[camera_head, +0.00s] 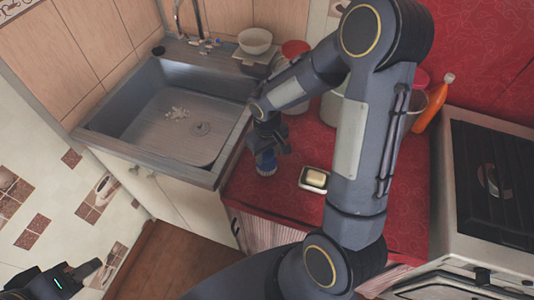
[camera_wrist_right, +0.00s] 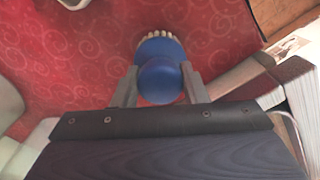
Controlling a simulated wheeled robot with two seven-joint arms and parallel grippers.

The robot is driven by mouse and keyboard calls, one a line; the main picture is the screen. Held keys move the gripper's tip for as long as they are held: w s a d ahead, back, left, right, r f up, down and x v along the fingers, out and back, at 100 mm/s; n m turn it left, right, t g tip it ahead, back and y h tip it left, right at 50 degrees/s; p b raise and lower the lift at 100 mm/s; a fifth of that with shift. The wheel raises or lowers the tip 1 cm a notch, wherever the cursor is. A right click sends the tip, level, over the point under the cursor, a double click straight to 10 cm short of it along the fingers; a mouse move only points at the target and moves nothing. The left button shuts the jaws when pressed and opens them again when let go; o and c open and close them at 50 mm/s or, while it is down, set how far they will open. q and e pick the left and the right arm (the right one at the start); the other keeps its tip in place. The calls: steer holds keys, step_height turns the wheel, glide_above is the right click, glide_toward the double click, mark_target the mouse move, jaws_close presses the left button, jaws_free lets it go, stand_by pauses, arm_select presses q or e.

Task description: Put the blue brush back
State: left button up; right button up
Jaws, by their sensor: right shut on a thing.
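The blue brush (camera_head: 266,168) is at the red counter's edge area, just right of the sink. It has a round blue knob and pale bristles, and it also shows in the right wrist view (camera_wrist_right: 160,82). My right gripper (camera_head: 265,157) is shut on its knob from above, one finger on each side. I cannot tell whether the bristles touch the counter. My left gripper (camera_head: 92,270) is low at the far left, away from the counter, and I see nothing in it; its opening is unclear.
The metal sink (camera_head: 165,148) lies left of the brush. A soap dish (camera_head: 303,184) with yellow soap (camera_head: 316,178) sits to the right. A white bowl (camera_head: 255,41), an orange bottle (camera_head: 433,103) and a stove (camera_head: 490,180) stand farther off. My right arm hides part of the counter.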

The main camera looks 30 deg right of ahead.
steer(key=shift+f, duration=0.4)
steer(key=shift+f, duration=0.15)
steer(key=o, duration=0.9)
steer(key=shift+o, duration=0.2)
